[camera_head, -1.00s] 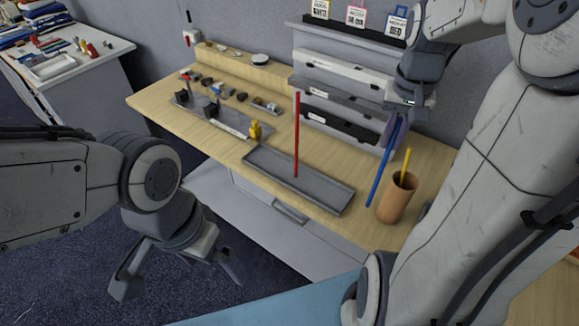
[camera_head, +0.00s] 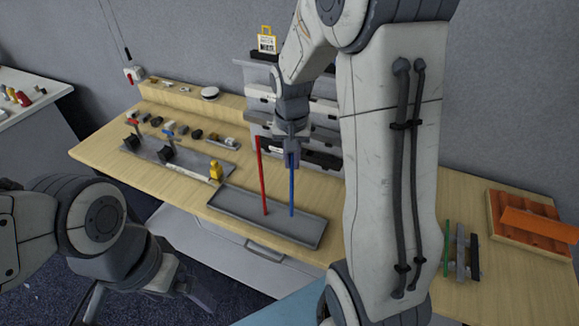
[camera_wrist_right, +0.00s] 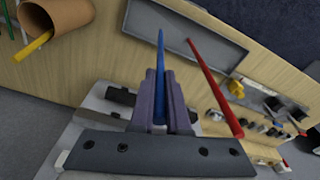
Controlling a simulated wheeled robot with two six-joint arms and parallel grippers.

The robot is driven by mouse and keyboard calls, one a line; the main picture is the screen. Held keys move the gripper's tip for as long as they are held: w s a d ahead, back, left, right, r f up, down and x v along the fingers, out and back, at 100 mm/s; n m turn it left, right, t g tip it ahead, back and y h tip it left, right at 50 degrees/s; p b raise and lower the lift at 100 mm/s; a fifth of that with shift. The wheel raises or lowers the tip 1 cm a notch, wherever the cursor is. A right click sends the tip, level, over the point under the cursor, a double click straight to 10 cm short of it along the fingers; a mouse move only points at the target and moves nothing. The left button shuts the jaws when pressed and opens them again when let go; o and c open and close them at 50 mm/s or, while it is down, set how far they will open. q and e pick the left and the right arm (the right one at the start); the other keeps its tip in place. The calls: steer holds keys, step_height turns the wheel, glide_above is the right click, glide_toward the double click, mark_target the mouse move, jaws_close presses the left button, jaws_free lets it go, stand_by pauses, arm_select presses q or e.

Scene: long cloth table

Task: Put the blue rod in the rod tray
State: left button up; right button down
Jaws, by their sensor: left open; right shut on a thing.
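My right gripper (camera_head: 291,152) is shut on the upper part of the blue rod (camera_head: 292,190), which hangs nearly upright. The rod's lower end is over or in the grey rod tray (camera_head: 235,209); I cannot tell if it touches the tray floor. A red rod (camera_head: 262,180) stands nearly upright in the tray, left of the blue one. In the right wrist view the blue rod (camera_wrist_right: 160,72) runs out from between the fingers, with the red rod (camera_wrist_right: 213,85) beside it and the tray (camera_wrist_right: 225,55) beyond. My left gripper (camera_head: 140,296) is open and empty, in front of the table.
A brown cup (camera_wrist_right: 70,14) with a yellow rod (camera_wrist_right: 38,44) stands near the tray; my right arm hides it in the head view. A grey tool board (camera_head: 190,160) and yellow piece (camera_head: 215,171) lie left. Drawers (camera_head: 322,115) stand behind. An orange-lidded box (camera_head: 505,225) is far right.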

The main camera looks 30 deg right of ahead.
mark_target(292, 185)
step_height(292, 185, down, 4)
steer(key=shift+w+a+f+p, duration=0.15)
steer(key=shift+f+p, duration=0.05)
steer(key=shift+p, duration=0.55)
steer(key=shift+f, duration=0.15)
steer(key=c, duration=0.9)
jaws_free()
